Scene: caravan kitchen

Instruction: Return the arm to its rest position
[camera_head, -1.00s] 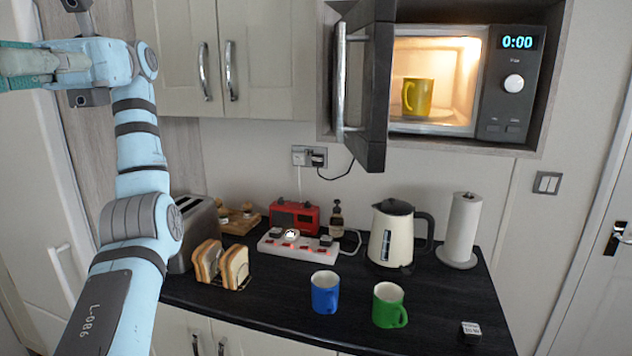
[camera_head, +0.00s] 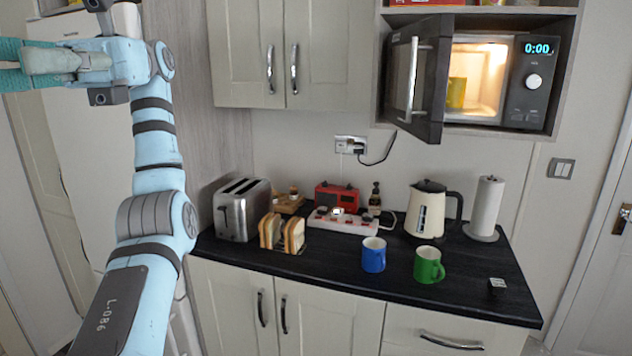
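My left arm (camera_head: 155,215) rises, light blue, from the bottom left and is folded upright. Its gripper (camera_head: 18,68) is at the upper left edge, pointing left, with teal fingers cut off by the edge of the picture. Nothing is visible in it, but whether the fingers are open or shut is unclear. It is well away from the counter and the microwave. My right gripper is not in view.
The microwave (camera_head: 525,85) has its door (camera_head: 420,80) open, with a yellow mug (camera_head: 456,93) inside. The counter (camera_head: 340,262) holds a toaster (camera_head: 240,212), toast rack (camera_head: 283,232), blue mug (camera_head: 373,256), green mug (camera_head: 428,266), kettle (camera_head: 425,210) and paper roll (camera_head: 486,207).

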